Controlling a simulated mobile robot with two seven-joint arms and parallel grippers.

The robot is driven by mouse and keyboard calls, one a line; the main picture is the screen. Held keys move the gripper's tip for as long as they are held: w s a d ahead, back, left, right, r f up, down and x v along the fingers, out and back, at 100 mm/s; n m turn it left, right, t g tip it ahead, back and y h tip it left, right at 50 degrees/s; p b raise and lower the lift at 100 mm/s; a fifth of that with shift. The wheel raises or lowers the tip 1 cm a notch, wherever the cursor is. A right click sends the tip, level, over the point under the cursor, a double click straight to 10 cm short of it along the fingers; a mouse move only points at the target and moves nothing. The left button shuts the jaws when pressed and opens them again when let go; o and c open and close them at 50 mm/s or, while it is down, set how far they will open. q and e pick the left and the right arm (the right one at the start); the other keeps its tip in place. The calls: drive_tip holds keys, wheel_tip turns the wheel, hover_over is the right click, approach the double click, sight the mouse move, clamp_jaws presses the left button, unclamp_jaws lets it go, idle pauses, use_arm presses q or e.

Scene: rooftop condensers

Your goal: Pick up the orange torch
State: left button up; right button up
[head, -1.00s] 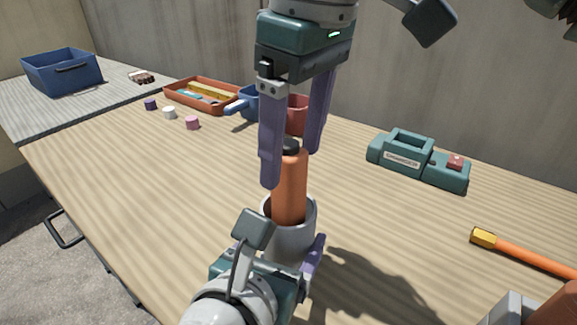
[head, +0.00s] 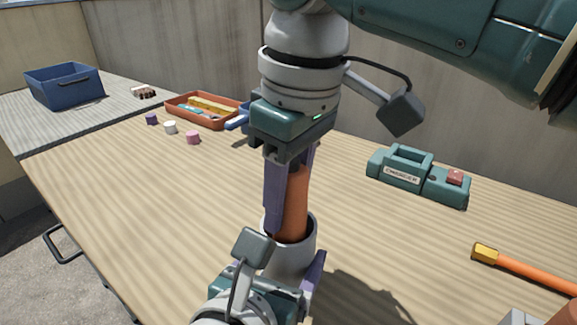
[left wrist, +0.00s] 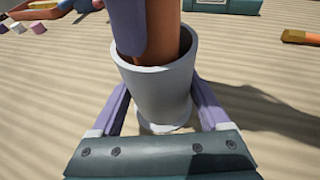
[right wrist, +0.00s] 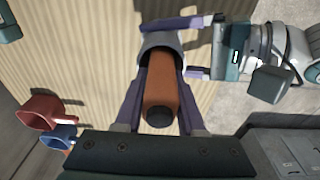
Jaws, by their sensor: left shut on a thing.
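The orange torch (head: 295,205) stands upright, with its lower part inside a grey cup (head: 302,255). The torch also shows in the right wrist view (right wrist: 162,92), its black end towards that camera. My right gripper (head: 289,222) points down from above, open, with its purple fingers on either side of the torch and their tips near the cup's rim. My left gripper (left wrist: 160,98) is shut on the grey cup, one finger on each side. The torch's lower end is hidden in the cup.
A green charger (head: 415,178) stands at the right. A yellow-and-orange tool (head: 525,270) lies in front of it. An orange tray (head: 203,112), small cylinders and a blue bin (head: 65,88) are at the back left.

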clamp_jaws()
idle(0.8)
